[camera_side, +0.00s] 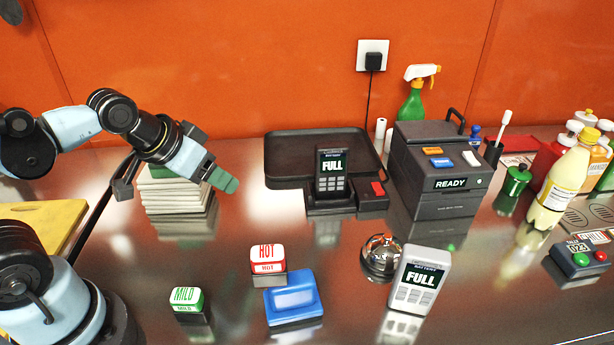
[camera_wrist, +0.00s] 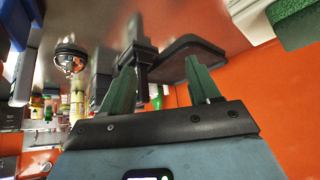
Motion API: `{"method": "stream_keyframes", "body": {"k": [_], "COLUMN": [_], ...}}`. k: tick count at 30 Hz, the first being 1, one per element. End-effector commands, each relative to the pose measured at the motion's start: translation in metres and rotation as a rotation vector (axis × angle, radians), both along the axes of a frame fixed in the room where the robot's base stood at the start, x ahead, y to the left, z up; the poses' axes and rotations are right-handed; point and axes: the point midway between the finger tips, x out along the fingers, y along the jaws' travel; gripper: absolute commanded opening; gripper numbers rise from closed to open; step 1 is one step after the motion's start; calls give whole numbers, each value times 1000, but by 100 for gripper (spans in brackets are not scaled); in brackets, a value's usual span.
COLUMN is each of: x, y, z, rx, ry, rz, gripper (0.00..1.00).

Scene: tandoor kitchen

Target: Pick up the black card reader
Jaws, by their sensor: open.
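The black card reader (camera_side: 332,168) stands upright in a dark dock (camera_side: 330,205) in front of the black tray, in the middle of the side view. Its screen reads FULL. My gripper (camera_side: 226,183) is to the left of it, clear of it and above the table, with nothing in its jaws. In the wrist view my two green fingers (camera_wrist: 160,86) are spread apart. A dark shape beyond them there seems to be the reader and dock, but I cannot make out details.
A white card reader (camera_side: 416,280), a bell (camera_side: 381,257), a blue block (camera_side: 293,298), and HOT (camera_side: 267,258) and MILD (camera_side: 187,299) blocks stand in front. A dark READY machine (camera_side: 440,165) is right of the dock. A white stack (camera_side: 175,190) lies beneath my gripper.

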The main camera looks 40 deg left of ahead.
Motion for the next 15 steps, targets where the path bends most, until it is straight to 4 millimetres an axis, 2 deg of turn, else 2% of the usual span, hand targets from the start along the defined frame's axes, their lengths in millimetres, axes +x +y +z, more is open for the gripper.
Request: {"method": "stream_keyframes", "body": {"k": [10,15], "x": [1,15], "y": [0,-8], "z": [0,1], "rx": [-2,-40], "ry": [1,13], "rz": [-5,-77], "gripper": [62,62]}}
